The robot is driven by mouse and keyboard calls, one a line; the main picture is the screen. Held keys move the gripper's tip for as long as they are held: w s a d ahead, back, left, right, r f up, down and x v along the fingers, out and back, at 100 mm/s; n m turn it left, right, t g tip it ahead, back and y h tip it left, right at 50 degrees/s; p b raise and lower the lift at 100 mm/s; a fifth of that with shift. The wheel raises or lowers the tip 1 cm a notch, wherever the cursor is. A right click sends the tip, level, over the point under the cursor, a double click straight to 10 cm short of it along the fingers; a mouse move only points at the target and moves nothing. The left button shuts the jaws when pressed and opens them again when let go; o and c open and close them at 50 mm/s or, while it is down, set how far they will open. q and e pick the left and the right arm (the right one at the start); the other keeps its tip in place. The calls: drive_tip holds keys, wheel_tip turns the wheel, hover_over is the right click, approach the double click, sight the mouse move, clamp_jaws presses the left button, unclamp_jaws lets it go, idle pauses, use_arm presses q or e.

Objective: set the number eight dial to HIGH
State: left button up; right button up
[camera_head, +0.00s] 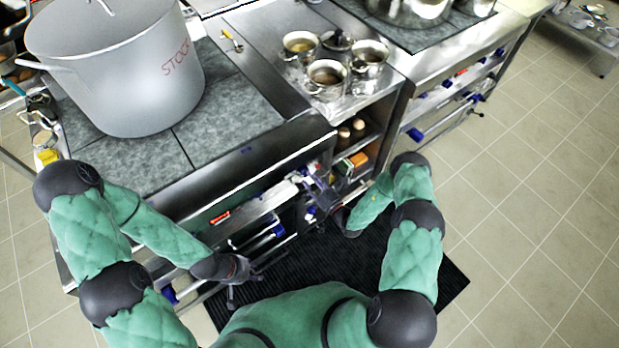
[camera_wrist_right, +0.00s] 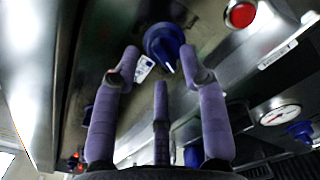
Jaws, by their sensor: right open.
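In the right wrist view a blue dial (camera_wrist_right: 163,45) with a white pointer mark sits on the metal panel, just beyond and between my fingertips. A small white and blue label (camera_wrist_right: 143,68) is beside it; I cannot read a number. My right gripper (camera_wrist_right: 161,60) is open, its purple fingers spread on either side of the dial with no clear contact. In the head view my right gripper (camera_head: 318,196) is at the stove front, where it partly hides the dials. My left gripper (camera_head: 236,282) hangs low before the stove front, its jaws too small to judge.
A large stockpot (camera_head: 125,70) stands on the grey cooktop (camera_head: 225,115). Small pots (camera_head: 326,80) stand on the steel counter. The wrist view shows a red button (camera_wrist_right: 240,14), a gauge (camera_wrist_right: 280,114) and another blue knob (camera_wrist_right: 299,131) on the right.

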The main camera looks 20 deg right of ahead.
drive_tip(key=shift+x, duration=0.9)
clamp_jaws()
drive_tip(key=shift+m+b, duration=0.3)
drive_tip(key=shift+m, duration=1.3)
drive_tip(key=shift+d, duration=0.1)
